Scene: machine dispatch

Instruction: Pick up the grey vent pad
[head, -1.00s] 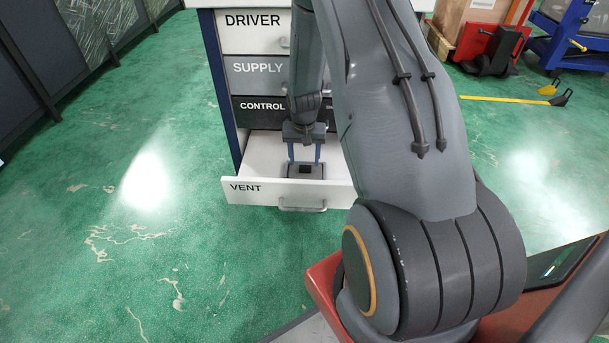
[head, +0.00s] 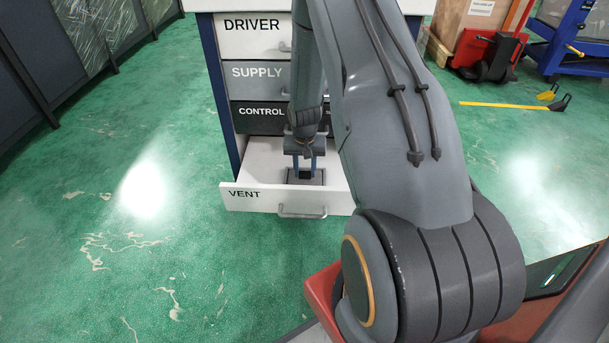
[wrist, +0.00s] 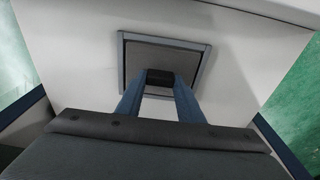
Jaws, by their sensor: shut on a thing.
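The grey vent pad (head: 291,180), a flat square plate with a lighter rim and a small black knob, lies in the open VENT drawer (head: 248,196). The wrist view shows the pad (wrist: 140,60) lying flat on the pale drawer floor. My gripper (head: 305,174) reaches down into the drawer, and its two blue fingers are shut on the black knob of the pad. In the wrist view my gripper (wrist: 160,80) has a fingertip on each side of the knob. Any gap under the pad cannot be made out.
The closed drawers DRIVER (head: 252,40), SUPPLY (head: 257,76) and CONTROL (head: 258,117) stand above the open one. The VENT drawer's walls surround the pad. Green floor is free to the left. A wooden crate (head: 467,28) and a red jack stand at the back right.

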